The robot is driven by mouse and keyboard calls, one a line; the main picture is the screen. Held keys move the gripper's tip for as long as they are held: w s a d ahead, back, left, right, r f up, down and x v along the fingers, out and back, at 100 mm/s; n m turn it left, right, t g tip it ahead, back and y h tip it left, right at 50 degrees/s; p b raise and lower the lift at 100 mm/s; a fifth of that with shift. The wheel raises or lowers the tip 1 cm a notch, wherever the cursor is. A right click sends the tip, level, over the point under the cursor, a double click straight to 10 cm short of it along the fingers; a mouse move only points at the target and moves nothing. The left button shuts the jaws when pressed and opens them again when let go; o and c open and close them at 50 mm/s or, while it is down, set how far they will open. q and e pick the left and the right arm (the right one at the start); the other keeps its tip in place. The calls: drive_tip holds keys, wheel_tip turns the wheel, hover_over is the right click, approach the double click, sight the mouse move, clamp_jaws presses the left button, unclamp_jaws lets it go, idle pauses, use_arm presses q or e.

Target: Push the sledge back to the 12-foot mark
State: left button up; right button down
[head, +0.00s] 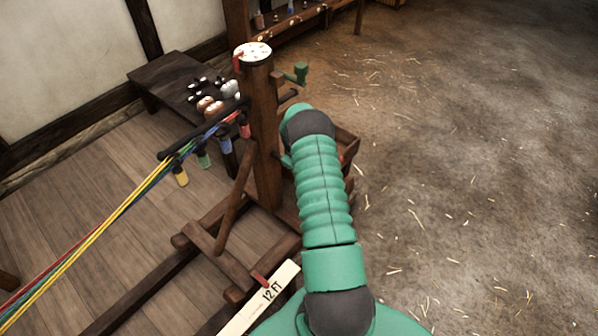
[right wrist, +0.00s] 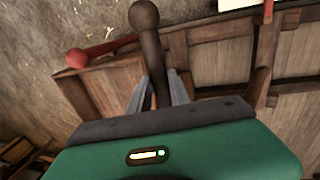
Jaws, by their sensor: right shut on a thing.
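The wooden sledge (head: 264,150) stands upright on its track, with a post topped by a white dial. A white scale board (head: 232,323) marked "12 FT" lies at the bottom. A red pointer (head: 259,279) on the sledge sits at the board's edge, close beside the "12 FT" lettering. My right arm reaches over the sledge's right side and hides its own gripper in the head view. In the right wrist view my right gripper (right wrist: 159,92) is shut on a dark upright handle with a round knob (right wrist: 144,15). My left gripper is not in view.
Red, yellow, green and blue strands (head: 95,240) run from the sledge's crossbar to the lower left. A dark bench (head: 155,72) with small items stands behind it. A red ball-ended lever (right wrist: 78,58) is beside the handle. The straw-strewn floor (head: 480,170) at right is clear.

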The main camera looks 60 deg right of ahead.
drive_tip(key=c, duration=1.4)
unclamp_jaws()
drive_tip(key=shift+s+d+r, duration=0.1)
drive_tip(key=shift+d+r, duration=0.05)
drive_tip(key=shift+d, duration=0.25)
drive_tip(key=shift+o, duration=0.8)
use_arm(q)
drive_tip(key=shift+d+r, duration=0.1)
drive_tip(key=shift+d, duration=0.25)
use_arm(e)
drive_tip(key=shift+f, duration=0.25)
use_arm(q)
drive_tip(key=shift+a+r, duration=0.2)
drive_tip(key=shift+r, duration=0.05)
use_arm(e)
drive_tip(key=a+r, duration=0.3)
drive_tip(key=r, duration=1.3)
drive_tip(key=shift+w+r, duration=0.2)
drive_tip(key=shift+w, duration=0.2)
drive_tip(key=shift+w, duration=0.1)
